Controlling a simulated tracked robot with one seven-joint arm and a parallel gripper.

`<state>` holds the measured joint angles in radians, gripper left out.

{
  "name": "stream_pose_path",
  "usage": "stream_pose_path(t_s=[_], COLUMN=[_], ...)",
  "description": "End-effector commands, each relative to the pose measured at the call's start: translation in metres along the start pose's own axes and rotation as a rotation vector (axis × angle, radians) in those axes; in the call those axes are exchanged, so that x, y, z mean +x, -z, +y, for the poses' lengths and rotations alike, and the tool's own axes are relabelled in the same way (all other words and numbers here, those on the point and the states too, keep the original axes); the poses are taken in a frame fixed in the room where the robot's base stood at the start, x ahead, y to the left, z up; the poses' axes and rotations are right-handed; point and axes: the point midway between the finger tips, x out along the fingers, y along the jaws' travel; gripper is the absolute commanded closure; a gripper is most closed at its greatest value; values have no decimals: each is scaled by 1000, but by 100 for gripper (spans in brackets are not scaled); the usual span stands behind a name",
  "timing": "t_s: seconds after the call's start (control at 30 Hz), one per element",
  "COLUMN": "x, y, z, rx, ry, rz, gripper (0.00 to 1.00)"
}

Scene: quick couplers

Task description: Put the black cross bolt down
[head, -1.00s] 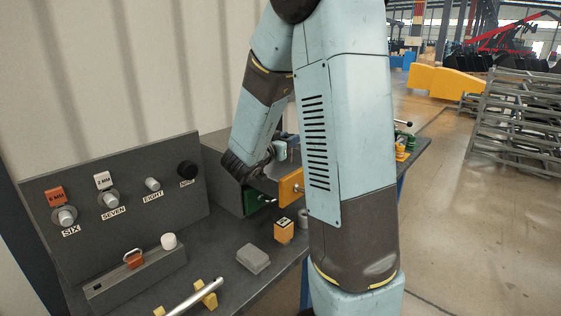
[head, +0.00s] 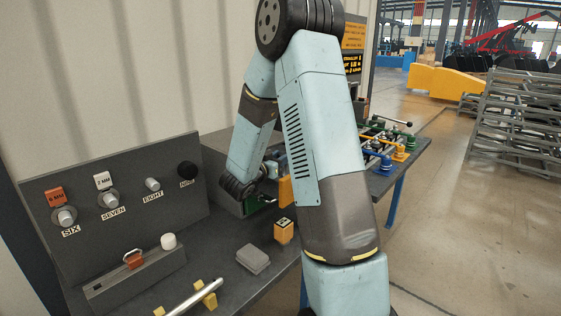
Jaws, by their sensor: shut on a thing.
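My gripper (head: 271,168) shows only in part, beyond the wrist of my arm and above the open drawers at the middle of the bench. It is shut, but its fingertips are largely hidden by my own arm. I cannot make out the black cross bolt itself; what is held is hidden from this view.
A green-fronted drawer (head: 257,204) and an orange-fronted drawer (head: 285,190) stand out below my gripper. A yellow block (head: 284,231) and a grey block (head: 253,259) sit on the bench in front. Labelled panel (head: 120,212) is at left; coloured valves (head: 400,148) at back right.

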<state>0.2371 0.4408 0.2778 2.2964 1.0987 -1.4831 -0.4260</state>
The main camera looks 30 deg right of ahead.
Motion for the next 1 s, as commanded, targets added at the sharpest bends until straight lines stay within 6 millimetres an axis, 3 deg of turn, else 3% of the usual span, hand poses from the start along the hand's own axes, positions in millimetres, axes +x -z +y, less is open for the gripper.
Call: stream_pose_path(t_s=[0.1, 0.47, 0.5, 0.73, 1.0], x=[0, 0, 0, 1, 1], y=[-9, -12, -12, -11, -10], z=[0, 1, 1, 1, 2], rx=[0, 0, 1, 1, 1], ry=[0, -1, -1, -2, -3], rz=[-1, -1, -1, 0, 0], gripper=[100, 100, 62, 40, 40])
